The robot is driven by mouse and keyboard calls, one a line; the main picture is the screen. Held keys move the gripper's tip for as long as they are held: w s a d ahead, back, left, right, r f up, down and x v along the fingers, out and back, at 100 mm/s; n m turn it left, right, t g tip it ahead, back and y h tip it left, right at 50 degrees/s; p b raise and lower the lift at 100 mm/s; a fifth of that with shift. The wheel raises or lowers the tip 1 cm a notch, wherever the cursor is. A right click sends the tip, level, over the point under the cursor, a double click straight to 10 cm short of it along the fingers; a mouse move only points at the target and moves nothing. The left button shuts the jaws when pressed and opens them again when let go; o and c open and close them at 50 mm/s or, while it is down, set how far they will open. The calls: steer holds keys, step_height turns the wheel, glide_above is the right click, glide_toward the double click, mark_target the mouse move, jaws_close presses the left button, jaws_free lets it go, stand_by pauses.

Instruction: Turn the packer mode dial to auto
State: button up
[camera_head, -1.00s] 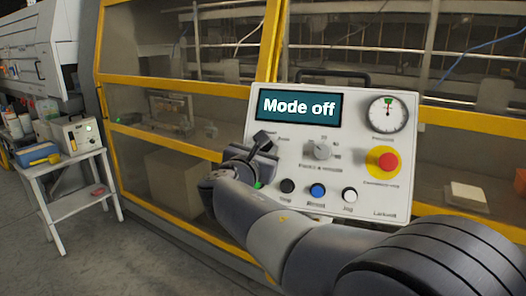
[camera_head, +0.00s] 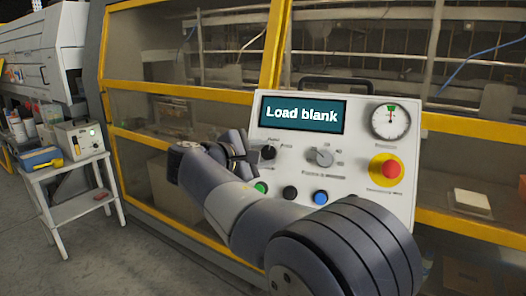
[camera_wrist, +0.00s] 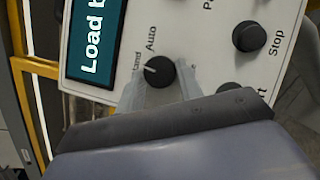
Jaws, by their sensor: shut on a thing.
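The packer mode dial is a round black knob (camera_head: 268,152) at the left of the white control panel (camera_head: 370,180). In the wrist view the dial (camera_wrist: 158,73) sits between my gripper's two pale fingers (camera_wrist: 160,82). My gripper (camera_head: 248,156) is shut on it from the panel's left side. The dial's white mark points left in the wrist view, toward a partly hidden label ending in "and"; "Auto" is printed just above the dial there. The panel's screen (camera_head: 303,115) reads "Load blank". Finger contact is hard to see in the head view.
A grey selector knob (camera_head: 320,157), a red emergency stop button (camera_head: 386,169), a gauge (camera_head: 390,121) and green, black and blue buttons are on the same panel. A white side table (camera_head: 70,168) stands far left.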

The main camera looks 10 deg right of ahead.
steer(key=m+p, duration=0.1)
steer(key=m+g, duration=0.1)
steer(key=m, duration=0.1)
steer(key=m+g+y+p, duration=0.1)
steer(key=shift+w+r+m+p, duration=0.15)
steer(key=shift+r+m+p, duration=0.15)
steer(key=shift+r+m, duration=0.1)
steer(key=shift+m+g+y+p, duration=0.6)
steer(key=shift+m+g+p, duration=0.35)
steer(key=shift+m, duration=0.95)
steer(key=o, duration=1)
steer(key=v, duration=1)
steer(key=shift+a+r, duration=0.2)
steer(key=shift+a, duration=0.05)
